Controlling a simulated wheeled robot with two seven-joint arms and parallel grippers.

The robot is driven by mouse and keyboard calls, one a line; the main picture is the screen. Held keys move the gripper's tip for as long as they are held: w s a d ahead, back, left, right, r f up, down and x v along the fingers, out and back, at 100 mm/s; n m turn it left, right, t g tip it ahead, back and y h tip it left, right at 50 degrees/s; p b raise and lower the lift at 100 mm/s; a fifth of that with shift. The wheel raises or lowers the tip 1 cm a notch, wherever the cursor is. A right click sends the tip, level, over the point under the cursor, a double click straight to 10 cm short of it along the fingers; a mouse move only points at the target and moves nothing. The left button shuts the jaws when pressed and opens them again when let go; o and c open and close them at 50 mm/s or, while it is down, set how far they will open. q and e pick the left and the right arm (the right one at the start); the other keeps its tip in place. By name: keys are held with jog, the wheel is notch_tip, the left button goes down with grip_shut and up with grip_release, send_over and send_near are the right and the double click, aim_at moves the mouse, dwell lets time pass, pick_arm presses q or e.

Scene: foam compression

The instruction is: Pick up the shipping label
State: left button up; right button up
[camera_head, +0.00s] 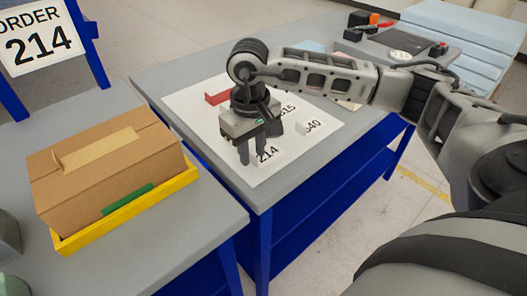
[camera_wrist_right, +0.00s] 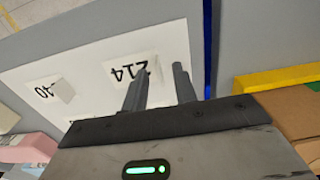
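The shipping label marked 214 (camera_head: 267,155) lies on a white sheet (camera_head: 205,115) on the right-hand table. It also shows in the right wrist view (camera_wrist_right: 122,72), partly hidden by a finger. My right gripper (camera_head: 258,154) points down at this label, its two fingers apart with nothing visible between them. The fingers also show in the right wrist view (camera_wrist_right: 161,72). I cannot tell whether they touch the sheet. A label marked 340 (camera_head: 314,124) lies to the right; another, ending in 315, is partly hidden behind the gripper. My left gripper is not in view.
A closed cardboard box (camera_head: 105,170) sits in a yellow tray (camera_head: 130,217) on the left table, with a green strip on its front. A sign reads ORDER 214 (camera_head: 38,42).

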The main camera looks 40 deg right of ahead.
jog(key=shift+f, duration=0.2)
grip_shut()
jog(key=shift+r, duration=0.1)
